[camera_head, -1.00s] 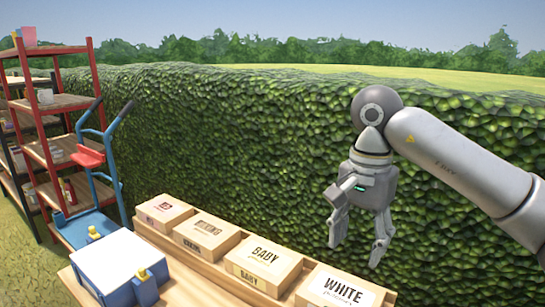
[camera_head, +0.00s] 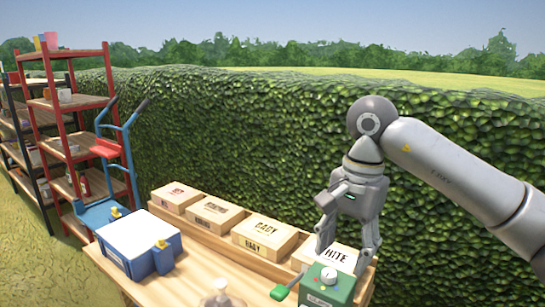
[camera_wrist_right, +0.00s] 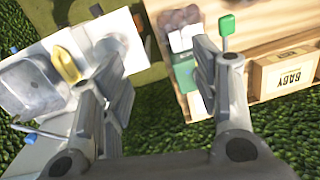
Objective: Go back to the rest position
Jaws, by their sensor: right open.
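My right gripper (camera_head: 345,248) hangs fingers down from the grey arm that enters from the right in the head view. Its fingers are spread apart and nothing is between them. It appears in front of the box marked as ending in "HITE" (camera_head: 338,257), partly covering it. In the right wrist view the two fingers (camera_wrist_right: 160,65) stand wide apart over the ground. My left gripper does not show.
A hedge (camera_head: 230,130) stands behind. A blue hand truck (camera_head: 125,150) leans by red shelves (camera_head: 75,105). A white sink table (camera_wrist_right: 50,75) shows in the wrist view.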

